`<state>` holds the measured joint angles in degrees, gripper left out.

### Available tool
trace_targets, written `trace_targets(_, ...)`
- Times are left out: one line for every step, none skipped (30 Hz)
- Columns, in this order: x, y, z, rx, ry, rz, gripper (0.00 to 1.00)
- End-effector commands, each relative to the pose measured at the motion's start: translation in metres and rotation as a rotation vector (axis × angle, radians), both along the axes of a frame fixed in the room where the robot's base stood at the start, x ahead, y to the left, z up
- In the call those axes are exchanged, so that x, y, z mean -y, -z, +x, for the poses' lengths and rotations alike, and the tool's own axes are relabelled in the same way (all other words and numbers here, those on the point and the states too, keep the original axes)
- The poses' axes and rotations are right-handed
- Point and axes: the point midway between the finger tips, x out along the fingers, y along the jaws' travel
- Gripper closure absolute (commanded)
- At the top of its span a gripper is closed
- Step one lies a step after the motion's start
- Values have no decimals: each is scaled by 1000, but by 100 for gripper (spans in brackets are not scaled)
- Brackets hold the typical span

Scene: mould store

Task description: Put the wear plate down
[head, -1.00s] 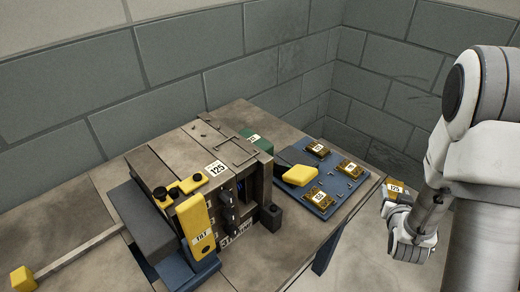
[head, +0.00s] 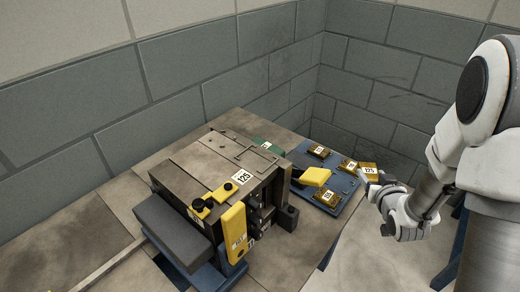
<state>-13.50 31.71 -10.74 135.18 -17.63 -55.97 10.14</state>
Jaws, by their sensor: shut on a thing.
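The wear plate (head: 368,168), a small bronze-coloured block with a white label, is in my gripper (head: 370,178) at the right of the head view. My gripper is shut on it. The plate appears at the right edge of the blue tray (head: 338,207); I cannot tell its height above the tray or whether it touches. The label on it is too small here to read surely. The lower part of the plate and the fingertips are partly hidden.
Similar labelled plates (head: 319,151), (head: 347,165) and (head: 327,196) lie on the tray beside a yellow block (head: 315,177). A steel mould (head: 215,160) marked 125 stands left on the table. A grey wall (head: 230,80) is behind.

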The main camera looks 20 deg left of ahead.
Motion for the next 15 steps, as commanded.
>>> trace_targets(-20,-34,4,11,-77,1,100)
trace_targets(-31,-44,4,12,-121,1,100)
trace_targets(-45,-57,4,11,-179,0,100)
trace_targets(-54,-66,3,10,-220,1,100)
trace_targets(-63,-76,2,10,-260,-1,100)
trace_targets(-75,-88,0,10,-313,-1,100)
trace_targets(-83,-96,-2,9,-353,-1,100)
trace_targets(-91,-105,-4,8,-391,1,100)
trace_targets(-101,-117,-7,9,-443,-1,100)
trace_targets(-108,-125,-10,8,-480,-1,100)
trace_targets(-115,-133,-13,7,-519,-1,100)
trace_targets(-124,-145,-17,8,-570,0,100)
trace_targets(-130,-153,-20,6,-607,-1,100)
trace_targets(-136,-161,-24,8,-645,-1,100)
trace_targets(-143,-171,-28,7,-693,-1,100)
